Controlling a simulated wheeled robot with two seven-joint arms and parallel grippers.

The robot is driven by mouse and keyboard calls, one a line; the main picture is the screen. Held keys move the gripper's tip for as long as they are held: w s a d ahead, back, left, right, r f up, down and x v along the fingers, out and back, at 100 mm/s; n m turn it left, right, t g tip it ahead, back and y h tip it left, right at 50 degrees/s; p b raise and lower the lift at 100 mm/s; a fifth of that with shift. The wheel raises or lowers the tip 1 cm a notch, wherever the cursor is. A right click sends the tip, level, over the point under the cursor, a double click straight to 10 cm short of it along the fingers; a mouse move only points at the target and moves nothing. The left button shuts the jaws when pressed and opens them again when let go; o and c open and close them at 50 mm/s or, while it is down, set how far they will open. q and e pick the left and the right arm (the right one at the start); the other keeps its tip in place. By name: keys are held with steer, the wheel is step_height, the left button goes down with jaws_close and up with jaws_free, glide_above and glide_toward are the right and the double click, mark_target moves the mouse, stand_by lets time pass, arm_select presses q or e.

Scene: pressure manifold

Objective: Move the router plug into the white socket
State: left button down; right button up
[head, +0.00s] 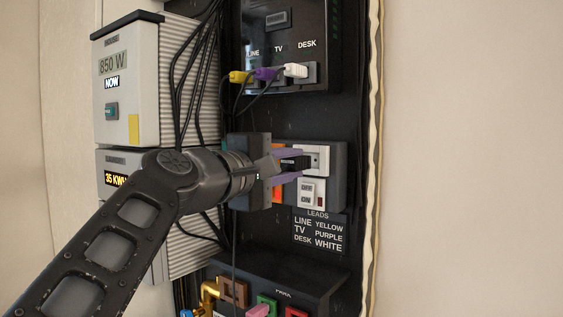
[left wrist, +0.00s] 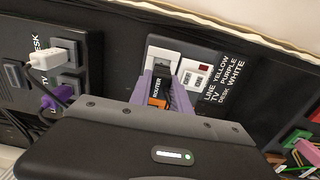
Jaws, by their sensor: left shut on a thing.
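The router plug (head: 292,163) is black with a ROUTER label. My left gripper (head: 286,167), with purple fingers, is shut on it. The plug's front end is at or close to the socket's face. I cannot tell whether it is inserted. My right gripper is not in view.
An orange socket (head: 277,192) is partly hidden behind my gripper. An off/on switch (head: 307,192) sits below the white socket. Above, yellow, purple and white leads (head: 295,70) plug into a black box. Cables hang at left; colored sockets (head: 266,304) are below.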

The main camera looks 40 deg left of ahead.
arm_select(q)
steer(key=shift+w, duration=0.8)
steer(key=shift+p, duration=0.3)
stand_by(1.5)
steer(key=shift+w, duration=0.65)
stand_by(0.7)
steer(key=c, duration=1.1)
jaws_free()
steer(key=shift+c, duration=0.2)
